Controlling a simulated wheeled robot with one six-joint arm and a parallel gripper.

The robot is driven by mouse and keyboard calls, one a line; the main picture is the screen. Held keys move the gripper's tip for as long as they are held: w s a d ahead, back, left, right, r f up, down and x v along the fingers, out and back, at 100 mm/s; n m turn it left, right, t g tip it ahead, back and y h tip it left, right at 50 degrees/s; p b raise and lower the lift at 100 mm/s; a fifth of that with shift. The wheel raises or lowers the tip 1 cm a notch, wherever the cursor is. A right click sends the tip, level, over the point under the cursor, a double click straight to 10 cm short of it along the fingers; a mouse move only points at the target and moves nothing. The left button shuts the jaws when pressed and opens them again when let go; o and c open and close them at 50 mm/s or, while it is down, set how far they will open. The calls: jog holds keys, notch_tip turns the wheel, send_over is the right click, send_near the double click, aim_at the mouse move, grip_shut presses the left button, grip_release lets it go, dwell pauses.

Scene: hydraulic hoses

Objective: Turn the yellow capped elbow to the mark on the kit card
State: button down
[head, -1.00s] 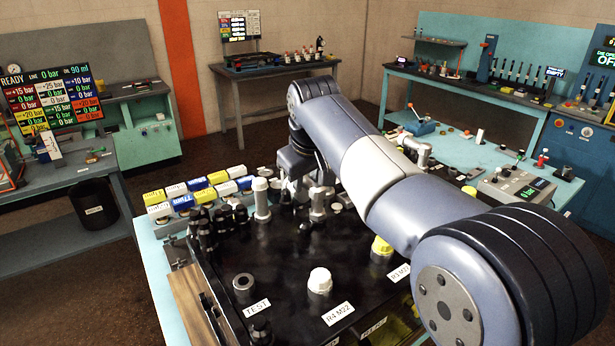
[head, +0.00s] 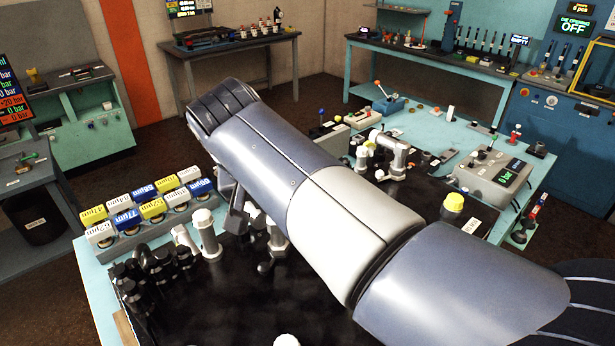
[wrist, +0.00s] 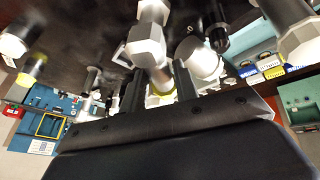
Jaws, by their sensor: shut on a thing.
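In the wrist view, my gripper (wrist: 158,92) is shut on a grey metal elbow (wrist: 158,72) with a yellow band at its end, between the two dark fingers. A hex nut (wrist: 145,45) shows on the fitting just beyond. I take this to be the yellow capped elbow; much of its cap is hidden by the jaws. In the head view my arm crosses the middle and hides most of the gripper and the elbow. I cannot make out the kit card or its mark.
A separate yellow-capped port (head: 453,203) stands at the right of the black panel (head: 215,300). Metal posts (head: 206,235) and dark fittings (head: 140,285) stand close to my gripper. A grey control box (head: 493,177) stands at right.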

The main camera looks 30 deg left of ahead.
jog(key=shift+w+d+r+m+h+p, duration=0.15)
jog(key=shift+m+h+p, duration=0.25)
jog(key=shift+m, duration=0.5)
jog(key=m, duration=0.1)
jog(key=d+m+h, duration=0.1)
jog(key=shift+w+m, duration=0.25)
jog(key=shift+m, duration=0.15)
jog(key=m, duration=0.1)
jog(key=m+h, duration=0.1)
jog(key=shift+d+m+g, duration=0.3)
jog(key=shift+d+m+g+h, duration=0.15)
jog(key=shift+d+m+h, duration=0.15)
jog(key=shift+m, duration=0.5)
jog(key=shift+d+m+g+h, duration=0.2)
jog(key=shift+m+h, duration=0.2)
jog(key=shift+m, duration=0.4)
jog(key=c, duration=1.1)
grip_release()
